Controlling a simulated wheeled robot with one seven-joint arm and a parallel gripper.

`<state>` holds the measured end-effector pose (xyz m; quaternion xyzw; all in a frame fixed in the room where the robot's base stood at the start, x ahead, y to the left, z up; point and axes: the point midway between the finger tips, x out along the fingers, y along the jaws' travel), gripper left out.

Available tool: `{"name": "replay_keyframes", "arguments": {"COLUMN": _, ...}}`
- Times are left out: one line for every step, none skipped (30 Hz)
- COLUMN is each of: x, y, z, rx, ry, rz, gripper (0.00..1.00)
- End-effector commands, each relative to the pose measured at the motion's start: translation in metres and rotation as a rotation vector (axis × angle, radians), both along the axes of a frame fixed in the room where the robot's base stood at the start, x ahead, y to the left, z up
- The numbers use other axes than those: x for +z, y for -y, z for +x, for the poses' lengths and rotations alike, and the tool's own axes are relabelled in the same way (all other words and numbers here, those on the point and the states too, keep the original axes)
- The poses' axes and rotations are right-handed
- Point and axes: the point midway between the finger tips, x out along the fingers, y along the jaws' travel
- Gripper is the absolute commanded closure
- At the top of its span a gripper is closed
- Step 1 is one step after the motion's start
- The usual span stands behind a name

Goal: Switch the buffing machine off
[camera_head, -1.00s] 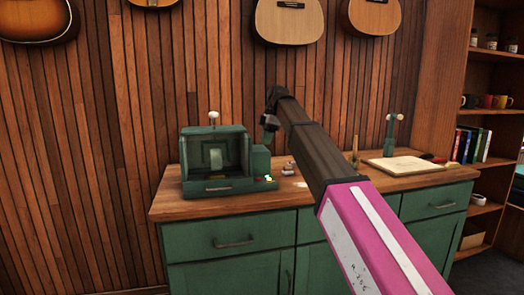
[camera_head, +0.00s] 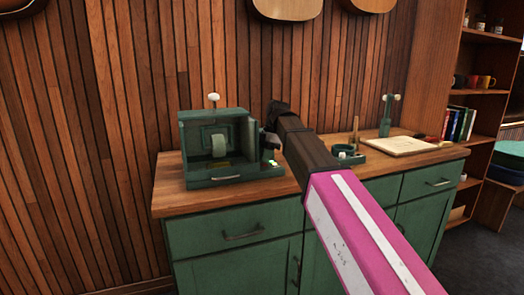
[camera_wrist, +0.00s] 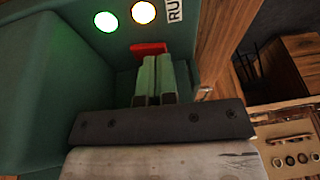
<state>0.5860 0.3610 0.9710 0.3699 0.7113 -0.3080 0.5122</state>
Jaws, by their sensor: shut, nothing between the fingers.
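The buffing machine (camera_head: 190,150) is a green open-fronted box with a pale round wheel (camera_head: 218,146) inside, standing on the left of the wooden counter. My gripper (camera_head: 266,142) is at its right side, partly hidden by my arm. In the wrist view, the shut, empty fingers (camera_wrist: 152,60) point at a red switch piece (camera_wrist: 148,48) on the machine's green housing (camera_wrist: 40,90). The tips appear right at the red piece; I cannot tell whether they touch. A green light (camera_wrist: 105,21) and a pale amber-rimmed light (camera_wrist: 143,12) glow beside a partly cut-off label (camera_wrist: 175,9) reading "RU".
The wooden counter (camera_head: 178,205) stands on green cabinets against a slatted wall. Right of my arm are a small dark green holder (camera_head: 345,150), a pale board (camera_head: 400,146) and a green stand (camera_head: 387,120). A shelf (camera_head: 480,95) with mugs and books stands at the right.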

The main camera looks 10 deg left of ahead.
Motion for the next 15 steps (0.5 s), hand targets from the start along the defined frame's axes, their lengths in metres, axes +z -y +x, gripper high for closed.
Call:
{"name": "replay_keyframes", "arguments": {"x": -0.0007, "y": 0.0006, "z": -0.0002, "rx": 0.0, "ry": 0.0, "rz": 0.0, "gripper": 1.0}}
{"name": "replay_keyframes", "arguments": {"x": -0.0008, "y": 0.0006, "z": -0.0001, "rx": 0.0, "ry": 0.0, "rz": 0.0, "gripper": 1.0}}
{"name": "replay_keyframes", "arguments": {"x": -0.0008, "y": 0.0005, "z": -0.0001, "rx": 0.0, "ry": 0.0, "rz": 0.0, "gripper": 1.0}}
{"name": "replay_keyframes", "arguments": {"x": -0.0007, "y": 0.0005, "z": 0.0, "rx": 0.0, "ry": 0.0, "rz": 0.0, "gripper": 1.0}}
{"name": "replay_keyframes", "arguments": {"x": -0.0006, "y": 0.0005, "z": 0.0, "rx": 0.0, "ry": 0.0, "rz": 0.0, "gripper": 1.0}}
{"name": "replay_keyframes", "arguments": {"x": -0.0006, "y": 0.0004, "z": 0.0001, "rx": 0.0, "ry": 0.0, "rz": 0.0, "gripper": 1.0}}
{"name": "replay_keyframes", "arguments": {"x": -0.0006, "y": 0.0004, "z": 0.0001, "rx": 0.0, "ry": 0.0, "rz": 0.0, "gripper": 1.0}}
{"name": "replay_keyframes", "arguments": {"x": -0.0006, "y": 0.0004, "z": 0.0001, "rx": 0.0, "ry": 0.0, "rz": 0.0, "gripper": 1.0}}
{"name": "replay_keyframes", "arguments": {"x": -0.0007, "y": 0.0004, "z": -0.0001, "rx": 0.001, "ry": 0.001, "rz": 0.001, "gripper": 1.0}}
{"name": "replay_keyframes", "arguments": {"x": -0.0009, "y": 0.0006, "z": -0.0004, "rx": 0.0, "ry": 0.003, "rz": 0.002, "gripper": 1.0}}
{"name": "replay_keyframes", "arguments": {"x": -0.0013, "y": 0.0008, "z": -0.0011, "rx": 0.0, "ry": 0.008, "rz": 0.005, "gripper": 1.0}}
{"name": "replay_keyframes", "arguments": {"x": -0.0023, "y": 0.0013, "z": -0.002, "rx": -0.001, "ry": 0.019, "rz": 0.012, "gripper": 1.0}}
{"name": "replay_keyframes", "arguments": {"x": -0.0031, "y": 0.0017, "z": -0.0029, "rx": -0.001, "ry": 0.032, "rz": 0.02, "gripper": 1.0}}
{"name": "replay_keyframes", "arguments": {"x": -0.0043, "y": 0.0024, "z": -0.0041, "rx": 0.0, "ry": 0.046, "rz": 0.029, "gripper": 1.0}}
{"name": "replay_keyframes", "arguments": {"x": -0.0058, "y": 0.0031, "z": -0.0056, "rx": 0.001, "ry": 0.071, "rz": 0.046, "gripper": 1.0}}
